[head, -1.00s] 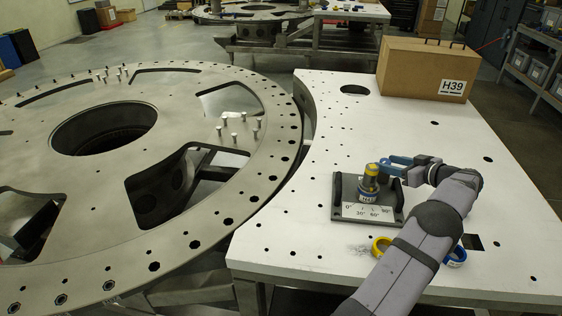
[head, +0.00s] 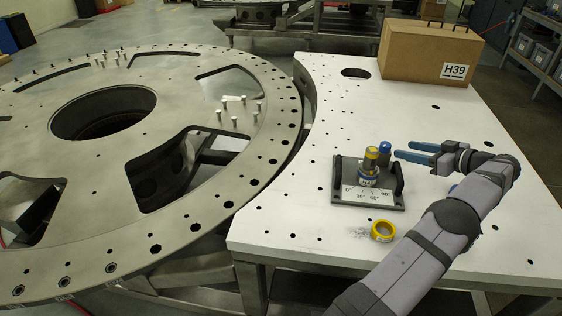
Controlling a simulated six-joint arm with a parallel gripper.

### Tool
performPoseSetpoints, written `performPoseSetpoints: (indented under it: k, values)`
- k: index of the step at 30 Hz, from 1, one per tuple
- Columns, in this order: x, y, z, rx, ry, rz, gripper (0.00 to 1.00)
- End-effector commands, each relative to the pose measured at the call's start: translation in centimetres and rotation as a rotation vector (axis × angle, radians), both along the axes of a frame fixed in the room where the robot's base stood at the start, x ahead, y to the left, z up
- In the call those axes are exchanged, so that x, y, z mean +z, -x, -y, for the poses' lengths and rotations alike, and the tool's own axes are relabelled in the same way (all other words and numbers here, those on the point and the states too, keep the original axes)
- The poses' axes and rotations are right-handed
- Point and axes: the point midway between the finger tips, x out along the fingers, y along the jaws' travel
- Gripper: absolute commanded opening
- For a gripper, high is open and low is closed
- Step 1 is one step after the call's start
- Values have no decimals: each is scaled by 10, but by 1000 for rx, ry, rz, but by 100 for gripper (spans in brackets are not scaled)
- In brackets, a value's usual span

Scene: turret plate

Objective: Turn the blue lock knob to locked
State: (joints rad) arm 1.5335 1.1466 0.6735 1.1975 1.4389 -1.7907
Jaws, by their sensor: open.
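A dark fixture plate (head: 345,180) sits on the white table, with a white angle scale (head: 368,195) marked from 0° to 90° on its front. A knob with a yellow top (head: 371,155) and a collar with blue and white marking stands on it. A knob with a blue top (head: 385,148) stands just behind and right of it, its lower part partly hidden. I cannot read the blue knob's turn angle. My gripper (head: 404,149) is open and empty, its blue fingers pointing left at the blue knob. The fingertips look a little right of the knob, apart from it.
A yellow ring (head: 383,231) lies on the table in front of the fixture, left of my arm. A cardboard box (head: 425,55) marked H39 stands at the back right. A large round metal plate (head: 100,200) fills the left. Table left of the fixture is clear.

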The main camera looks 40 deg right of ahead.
Motion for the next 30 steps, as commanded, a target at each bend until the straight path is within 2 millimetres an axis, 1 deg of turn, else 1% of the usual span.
performPoseSetpoints:
  k: [1, 10, 17, 20, 30]
  values:
    - [7, -15, -6, 18, 4, 5, 48]
    - [28, -61, -25, 55, 21, 14, 48]
    - [34, -93, -51, 92, 4, -3, 48]
    - [34, -105, -64, 107, -12, -19, 48]
    - [33, -139, -114, 163, -63, -80, 48]
